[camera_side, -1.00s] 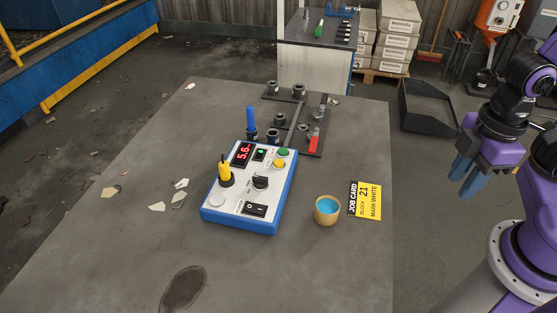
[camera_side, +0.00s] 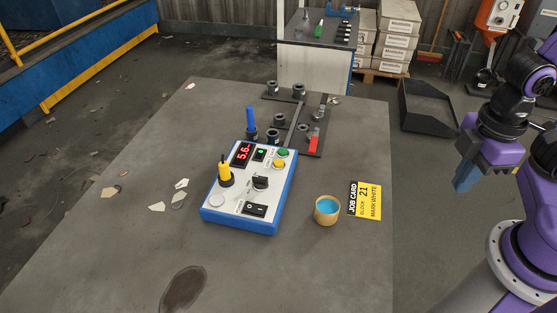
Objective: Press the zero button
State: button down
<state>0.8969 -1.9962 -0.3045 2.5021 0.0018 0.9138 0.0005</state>
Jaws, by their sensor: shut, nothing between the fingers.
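A blue control box (camera_side: 270,222) with a white top stands in the middle of the table. Its red display (camera_side: 243,153) reads about 5.6. Near its far right corner are a green button (camera_side: 283,152) and a yellow button (camera_side: 279,164). A pale round button or disc (camera_side: 216,201) sits at the near left corner. The labels are too small to read, so I cannot tell which is the zero button. My gripper (camera_side: 464,184) is shut and empty, its blue fingers pointing down, off the table's right side and well apart from the box.
On the box are a yellow handle (camera_side: 225,170), a black knob (camera_side: 260,183) and a rocker switch (camera_side: 255,210). A blue-filled cup (camera_side: 327,211) and a yellow job card (camera_side: 368,201) lie right of it. Behind it are a blue-handled tool (camera_side: 251,122) and a dark rack (camera_side: 310,140).

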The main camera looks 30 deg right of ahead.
dwell(0.9)
jog(key=n+t+y, duration=0.2)
jog(key=t+y, duration=0.2)
jog(key=t, duration=0.4)
send_over(282, 164)
jog(key=shift+f, duration=0.15)
jog(key=shift+f, duration=0.15)
jog(key=shift+f, duration=4.3)
jog(key=shift+f, duration=0.2)
jog(key=shift+f, duration=0.2)
